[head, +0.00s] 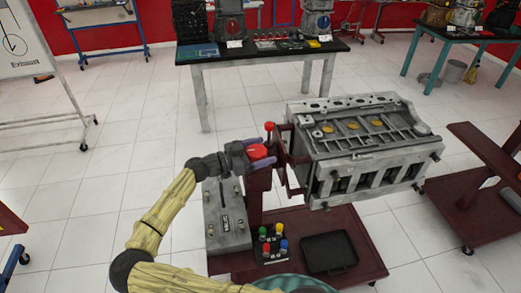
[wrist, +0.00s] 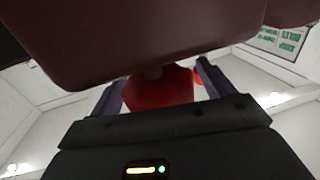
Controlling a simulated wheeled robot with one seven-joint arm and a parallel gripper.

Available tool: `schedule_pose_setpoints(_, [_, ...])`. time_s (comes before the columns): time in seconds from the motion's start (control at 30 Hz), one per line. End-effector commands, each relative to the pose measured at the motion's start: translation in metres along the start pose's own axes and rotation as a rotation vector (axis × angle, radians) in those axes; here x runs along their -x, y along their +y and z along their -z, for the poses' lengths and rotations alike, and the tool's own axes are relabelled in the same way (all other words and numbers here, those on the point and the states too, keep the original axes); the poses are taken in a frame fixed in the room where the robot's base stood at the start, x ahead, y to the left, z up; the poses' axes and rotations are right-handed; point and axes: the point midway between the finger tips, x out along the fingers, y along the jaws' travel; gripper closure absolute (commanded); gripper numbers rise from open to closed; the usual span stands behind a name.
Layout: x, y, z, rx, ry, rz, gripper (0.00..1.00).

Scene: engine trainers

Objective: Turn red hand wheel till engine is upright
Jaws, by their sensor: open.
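The grey engine block (head: 365,145) is held on a dark red stand (head: 255,195); it sits tilted, with its top face and its near side both showing. The red hand wheel (head: 257,152) is at the stand's left end, by my gripper (head: 252,152). In the wrist view, the red wheel (wrist: 160,88) lies between the fingers of my gripper (wrist: 158,80), which are apart on either side of it. I cannot tell whether the fingers touch it. A dark red part of the stand (wrist: 150,35) covers the top of that view. A red knob (head: 269,127) stands just behind the wheel.
On the stand's base (head: 345,215) are a black tray (head: 328,253), several coloured knobs on a dark block (head: 272,246) and a grey box (head: 227,220). Another dark red stand (head: 475,205) is at right. A workbench (head: 260,53) stands behind.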

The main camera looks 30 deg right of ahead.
Motion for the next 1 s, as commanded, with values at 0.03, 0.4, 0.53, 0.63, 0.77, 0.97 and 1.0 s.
schedule_pose_setpoints(0.03, [0.0002, 0.0, -0.0002, 0.0, 0.0, 0.0, 0.19])
schedule_pose_setpoints(0.4, [0.0006, -0.0001, 0.0001, 0.0, 0.001, 0.0, 0.64])
schedule_pose_setpoints(0.53, [0.0008, -0.0001, -0.0001, 0.0, 0.0, 0.006, 0.64])
schedule_pose_setpoints(0.63, [0.001, 0.0001, -0.0003, 0.0, 0.001, 0.017, 0.64])
schedule_pose_setpoints(0.77, [0.0012, -0.0004, -0.0009, 0.0, 0.001, 0.05, 0.64])
schedule_pose_setpoints(0.97, [0.0012, -0.0009, -0.0013, -0.002, 0.002, 0.137, 0.64])
schedule_pose_setpoints(1.0, [0.0011, -0.0011, -0.0013, -0.001, 0.002, 0.16, 0.64])
